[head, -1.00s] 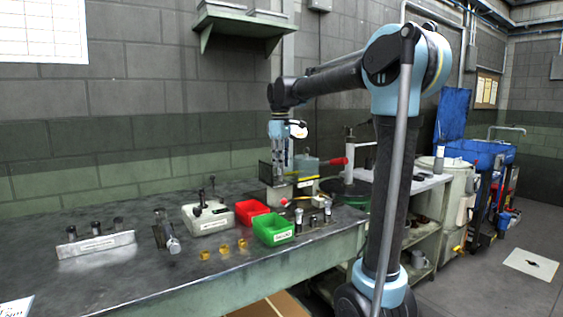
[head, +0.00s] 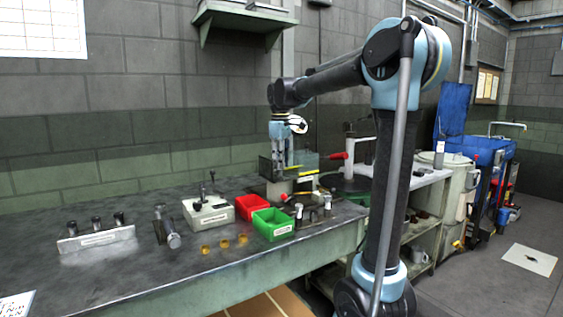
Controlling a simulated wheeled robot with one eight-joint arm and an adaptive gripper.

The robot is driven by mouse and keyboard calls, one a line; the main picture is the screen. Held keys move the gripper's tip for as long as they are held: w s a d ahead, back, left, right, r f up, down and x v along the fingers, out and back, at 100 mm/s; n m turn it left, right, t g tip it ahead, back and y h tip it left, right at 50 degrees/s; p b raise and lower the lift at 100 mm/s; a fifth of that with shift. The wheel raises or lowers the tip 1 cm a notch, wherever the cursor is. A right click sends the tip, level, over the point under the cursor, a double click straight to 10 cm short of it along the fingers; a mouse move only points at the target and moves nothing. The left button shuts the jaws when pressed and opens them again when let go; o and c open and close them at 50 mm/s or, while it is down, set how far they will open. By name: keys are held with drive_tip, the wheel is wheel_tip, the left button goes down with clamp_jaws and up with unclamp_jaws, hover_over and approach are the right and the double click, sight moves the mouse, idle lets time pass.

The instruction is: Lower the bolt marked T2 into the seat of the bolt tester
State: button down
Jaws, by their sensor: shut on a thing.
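My gripper (head: 281,166) hangs pointing down at the back of the bench, with its fingers shut. The bolt T2 in it is too small and too much covered by the fingers to make out, and no mark can be read. Directly below is a small grey-fronted unit (head: 279,188) with a dark panel at its left; it appears to be the bolt tester. Its seat is hidden, and I cannot tell whether the bolt touches it.
The red bin (head: 251,203) and green bin (head: 273,224) stand in front. A grey lever box (head: 208,213) is to their left, a labelled rack with dark-topped bolts (head: 97,239) farther left. Brass pieces (head: 224,244) lie in front. A red-handled device (head: 337,156) stands right of my gripper.

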drive_tip(key=shift+f, duration=0.45)
drive_tip(key=c, duration=1.4)
unclamp_jaws()
wheel_tip(320, 180, up, 12)
drive_tip(key=shift+s+f, duration=0.1)
